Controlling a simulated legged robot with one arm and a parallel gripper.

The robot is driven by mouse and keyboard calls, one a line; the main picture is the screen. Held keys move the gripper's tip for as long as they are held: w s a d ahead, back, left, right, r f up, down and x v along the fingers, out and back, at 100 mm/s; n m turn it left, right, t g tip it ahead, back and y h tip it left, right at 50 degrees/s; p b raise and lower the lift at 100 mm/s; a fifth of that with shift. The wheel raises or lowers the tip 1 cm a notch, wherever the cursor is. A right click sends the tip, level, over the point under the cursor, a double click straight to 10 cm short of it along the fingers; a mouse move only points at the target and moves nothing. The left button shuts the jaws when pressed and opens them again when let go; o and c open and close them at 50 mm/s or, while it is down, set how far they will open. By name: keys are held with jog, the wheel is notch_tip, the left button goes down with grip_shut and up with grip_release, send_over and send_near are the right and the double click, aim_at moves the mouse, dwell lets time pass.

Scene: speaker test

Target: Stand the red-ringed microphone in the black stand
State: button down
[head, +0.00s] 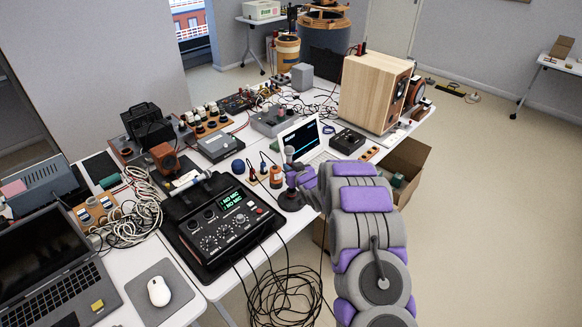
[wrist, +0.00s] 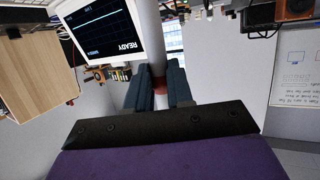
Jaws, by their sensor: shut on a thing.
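The microphone (wrist: 150,35) shows in the wrist view as a pale grey shaft with a red ring (wrist: 160,84) low on it, between my fingers. My gripper (wrist: 160,92) is shut on it around the ring. In the head view my gripper (head: 301,177) is over the near table edge, and the microphone's grey head (head: 289,151) sticks up beyond it, roughly upright. The black stand (head: 291,202), with a round dark base, is on the table just below my gripper. My gripper hides the microphone's lower end, so I cannot tell whether it touches the stand.
A black mixer (head: 225,225) stands left of the stand, with loose cables (head: 285,290) hanging below the table edge. A small orange object (head: 276,176) and a blue-topped one (head: 238,168) are close by. A white screen (head: 300,138) is behind, and an open cardboard box (head: 409,160) is right.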

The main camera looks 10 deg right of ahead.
jog(key=f, duration=0.1)
jog(key=f+b, duration=0.1)
jog(key=f, duration=0.2)
jog(key=shift+d+b, duration=0.35)
jog(key=shift+s+a+f, duration=0.1)
jog(key=shift+s+f, duration=0.05)
jog(key=shift+f, duration=0.2)
jog(key=shift+w+d+f, duration=0.2)
jog(key=shift+f, duration=0.6)
jog(key=shift+s+d+f, duration=0.1)
jog(key=shift+d+f, duration=0.05)
jog(key=shift+f, duration=0.2)
jog(key=shift+a+f, duration=0.2)
jog(key=shift+f, duration=0.3)
jog(key=shift+d, duration=0.1)
jog(key=shift+f, duration=0.45)
